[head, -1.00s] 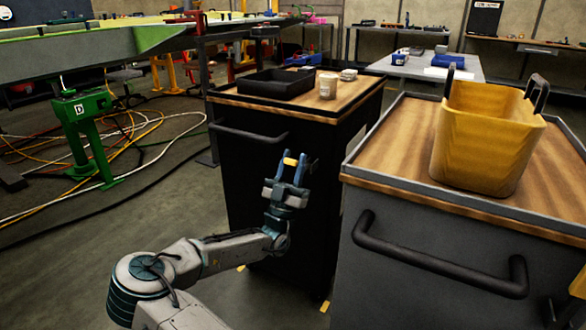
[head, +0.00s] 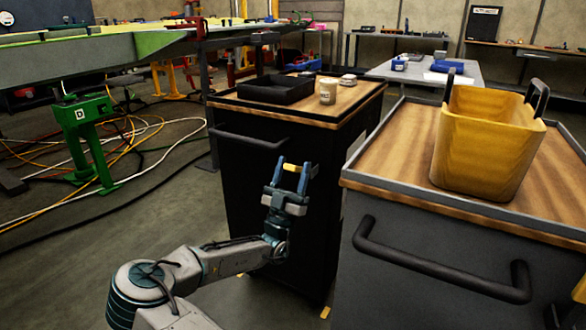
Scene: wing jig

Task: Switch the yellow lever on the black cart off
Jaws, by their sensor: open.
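The black cart (head: 262,190) stands in the middle, with a wood top and a dark handle on its left face. A small yellow lever (head: 292,167) shows in front of the cart's near dark side. My gripper (head: 295,164) is open and points up and away from me, with its blue fingers on either side of the lever in the picture. I cannot tell whether a finger touches the lever. The lever's base and mount are hidden by my gripper or lost in the dark.
A black tray (head: 268,90) and a white cup (head: 328,91) stand on the black cart. A grey cart (head: 440,262) with a yellow bin (head: 487,140) is close on the right.

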